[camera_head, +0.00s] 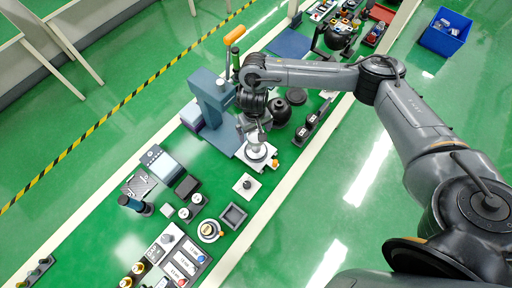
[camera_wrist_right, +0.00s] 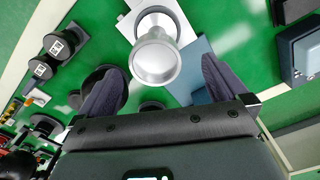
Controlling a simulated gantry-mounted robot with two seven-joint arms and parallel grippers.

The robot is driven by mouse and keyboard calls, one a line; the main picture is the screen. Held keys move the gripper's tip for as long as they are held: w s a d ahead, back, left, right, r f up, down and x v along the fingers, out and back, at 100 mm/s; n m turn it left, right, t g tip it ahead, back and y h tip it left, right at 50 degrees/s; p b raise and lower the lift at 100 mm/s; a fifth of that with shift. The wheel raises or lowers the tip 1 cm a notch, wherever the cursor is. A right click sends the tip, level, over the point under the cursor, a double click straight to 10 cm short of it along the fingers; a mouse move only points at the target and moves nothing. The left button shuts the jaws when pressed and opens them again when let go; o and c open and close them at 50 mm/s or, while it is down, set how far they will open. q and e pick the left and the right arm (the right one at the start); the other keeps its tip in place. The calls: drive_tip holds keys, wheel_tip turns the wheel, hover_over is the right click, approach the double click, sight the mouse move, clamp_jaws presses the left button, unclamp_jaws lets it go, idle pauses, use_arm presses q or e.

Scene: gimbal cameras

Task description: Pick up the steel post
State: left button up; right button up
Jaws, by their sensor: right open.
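The steel post (camera_head: 257,144) is a short silver cylinder standing on a white plate (camera_head: 262,160) beside the blue-grey press-like stand. My right gripper (camera_head: 251,122) is just above and behind it. In the right wrist view the steel post (camera_wrist_right: 155,58) shows its round end and wider silver base, in the gap between the two dark fingers of my right gripper (camera_wrist_right: 160,68). The fingers are spread on either side with clear space to the post, and grip nothing. How far the tips reach down along the post I cannot tell. My left gripper is not in view.
The blue-grey stand (camera_head: 208,92) rises close left of my gripper. A dark round object (camera_head: 280,110) and a black holder (camera_head: 313,124) stand close right. Below the post are a small white plate with a knob (camera_head: 247,185) and a dark square tray (camera_head: 233,216).

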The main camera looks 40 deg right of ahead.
sight(255, 138)
wheel_tip(255, 138, down, 3)
drive_tip(key=shift+f, duration=0.2)
drive_tip(key=shift+d+f, duration=0.2)
drive_tip(key=shift+f, duration=1.25)
drive_tip(key=shift+d+f, duration=0.15)
drive_tip(key=shift+f, duration=1.3)
drive_tip(key=shift+r, duration=0.1)
clamp_jaws()
